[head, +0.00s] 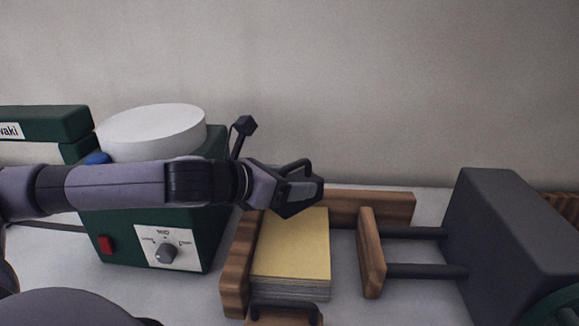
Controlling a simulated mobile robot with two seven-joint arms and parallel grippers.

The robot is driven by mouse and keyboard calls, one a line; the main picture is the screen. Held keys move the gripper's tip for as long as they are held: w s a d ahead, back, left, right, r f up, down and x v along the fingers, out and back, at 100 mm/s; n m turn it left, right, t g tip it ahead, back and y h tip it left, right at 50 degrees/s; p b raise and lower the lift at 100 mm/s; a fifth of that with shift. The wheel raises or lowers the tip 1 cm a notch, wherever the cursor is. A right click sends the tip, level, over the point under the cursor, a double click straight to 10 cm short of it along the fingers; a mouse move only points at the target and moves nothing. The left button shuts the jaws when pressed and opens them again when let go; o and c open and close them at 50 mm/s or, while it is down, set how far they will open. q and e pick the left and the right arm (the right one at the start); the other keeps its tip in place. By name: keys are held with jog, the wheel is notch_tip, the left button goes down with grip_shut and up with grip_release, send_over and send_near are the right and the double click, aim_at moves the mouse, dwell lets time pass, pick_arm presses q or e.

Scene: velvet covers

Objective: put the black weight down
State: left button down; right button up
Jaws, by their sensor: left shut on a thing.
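My left gripper (302,193) reaches in from the left, over the back end of a stack of yellow-topped sheets (293,248). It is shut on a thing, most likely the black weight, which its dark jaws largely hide. I cannot make out the weight's outline or whether it touches the stack. A dark arched bar (297,164) shows just behind the gripper; I cannot tell what it belongs to. My right gripper is not in view.
A wooden frame (236,280) surrounds the stack, with a dark handle (285,305) at the front. A wooden pusher (371,255) on two rods joins a large grey block (510,235). A green machine (130,225) with a white round top (153,128) stands left.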

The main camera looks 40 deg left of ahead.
pick_arm(q)
notch_tip(320, 180, down, 3)
jog(key=shift+r+b, duration=0.1)
jog(key=shift+b, duration=0.35)
jog(key=shift+f, duration=0.75)
notch_tip(320, 180, down, 3)
jog(key=shift+f+b, duration=0.1)
jog(key=shift+b, duration=0.9)
jog(key=shift+f, duration=0.3)
jog(key=shift+f, duration=0.1)
jog(key=shift+c, duration=0.8)
grip_release()
jog(key=shift+f, duration=0.25)
jog(key=shift+o, duration=0.2)
